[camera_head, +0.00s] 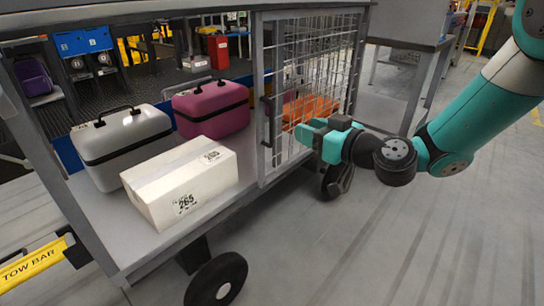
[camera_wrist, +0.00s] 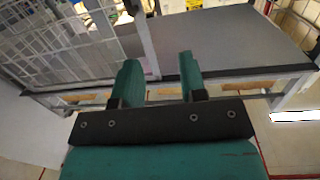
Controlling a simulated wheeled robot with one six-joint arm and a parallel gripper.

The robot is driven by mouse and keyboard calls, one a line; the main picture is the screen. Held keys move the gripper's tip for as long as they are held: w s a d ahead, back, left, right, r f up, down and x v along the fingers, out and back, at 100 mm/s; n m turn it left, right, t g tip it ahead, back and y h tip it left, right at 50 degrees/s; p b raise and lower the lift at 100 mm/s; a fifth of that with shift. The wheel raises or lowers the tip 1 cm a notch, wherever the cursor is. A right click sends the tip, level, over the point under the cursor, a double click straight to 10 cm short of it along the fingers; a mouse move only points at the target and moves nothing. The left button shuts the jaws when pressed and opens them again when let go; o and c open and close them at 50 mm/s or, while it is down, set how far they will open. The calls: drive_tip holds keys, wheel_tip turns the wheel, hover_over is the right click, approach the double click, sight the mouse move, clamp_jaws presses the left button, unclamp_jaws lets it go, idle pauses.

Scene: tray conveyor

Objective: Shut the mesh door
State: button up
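The mesh door (camera_head: 318,62) is a grey-framed wire panel at the right half of the cart's open side in the head view. A dark latch or handle shows on its left upright. I cannot tell exactly how far the door stands from its frame. My gripper (camera_head: 308,132) is in front of the lower part of the mesh, and I cannot tell whether it touches it. In the wrist view my gripper (camera_wrist: 160,78) has its two teal fingers apart with nothing between them. Wire mesh (camera_wrist: 55,45) shows at the upper left there, beside a grey upright (camera_wrist: 146,42).
The cart's grey shelf (camera_head: 115,232) carries a silver suitcase (camera_head: 122,145), a magenta suitcase (camera_head: 210,108) and a white box (camera_head: 180,178). An orange item (camera_head: 310,108) sits behind the mesh. A yellow tow bar (camera_head: 32,264) juts out left. A grey table (camera_head: 405,42) stands right; floor in front is clear.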

wheel_tip(320, 180, down, 7)
drive_tip(key=w+d+m+t+h+b, duration=0.1)
drive_tip(key=w+d+t+b, duration=0.1)
drive_tip(key=w+b, duration=0.1)
drive_tip(key=p, duration=0.1)
hover_over(272, 142)
drive_tip(key=shift+w+a+r, duration=0.1)
drive_tip(key=shift+w, duration=0.2)
drive_tip(key=shift+c, duration=0.3)
clamp_jaws()
